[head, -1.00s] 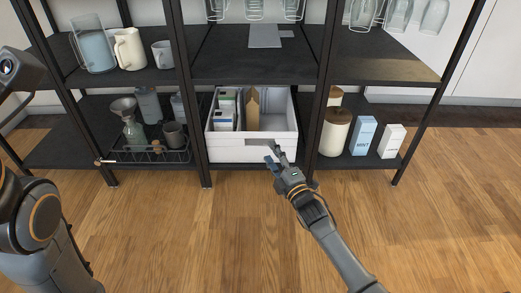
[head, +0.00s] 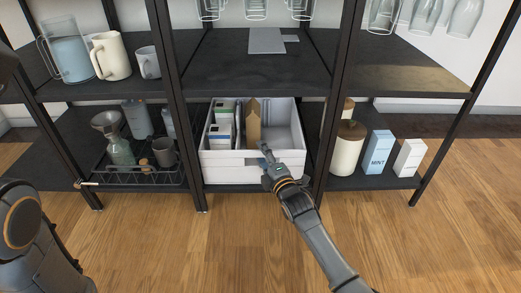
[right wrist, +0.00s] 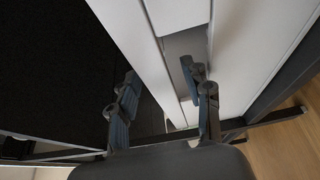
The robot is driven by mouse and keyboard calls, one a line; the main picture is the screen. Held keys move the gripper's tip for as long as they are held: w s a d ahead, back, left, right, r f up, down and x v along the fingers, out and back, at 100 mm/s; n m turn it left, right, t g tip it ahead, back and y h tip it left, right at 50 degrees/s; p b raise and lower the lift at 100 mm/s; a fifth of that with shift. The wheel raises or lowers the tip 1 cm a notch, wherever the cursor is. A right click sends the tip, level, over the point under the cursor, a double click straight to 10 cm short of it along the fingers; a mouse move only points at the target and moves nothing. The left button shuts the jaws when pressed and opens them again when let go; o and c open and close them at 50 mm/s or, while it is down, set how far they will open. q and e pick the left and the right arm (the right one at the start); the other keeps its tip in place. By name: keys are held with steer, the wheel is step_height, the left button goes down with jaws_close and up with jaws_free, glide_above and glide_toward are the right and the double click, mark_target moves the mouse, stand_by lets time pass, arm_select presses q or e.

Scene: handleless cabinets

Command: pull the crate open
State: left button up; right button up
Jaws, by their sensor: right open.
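The white crate (head: 216,172) sits on the lower middle shelf, with a grey handle slot in its front wall. It holds small boxes (head: 221,125) and a brown pointed piece (head: 253,122). My right gripper (head: 266,165) is at the crate's front, by the right part of the slot, one finger near the rim and one lower. In the right wrist view my right gripper (right wrist: 162,100) is open, its fingers apart, with the crate's white front (right wrist: 150,60) and slot just beyond them. I cannot tell whether they touch it. My left gripper is out of view.
Dark shelf posts (head: 325,120) stand on both sides of the crate. A wire basket (head: 140,176) is on the left; a canister (head: 347,150) and cartons (head: 378,152) are on the right. Wooden floor (head: 180,250) in front is clear.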

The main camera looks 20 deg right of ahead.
steer(key=shift+w, duration=0.25)
jaws_close()
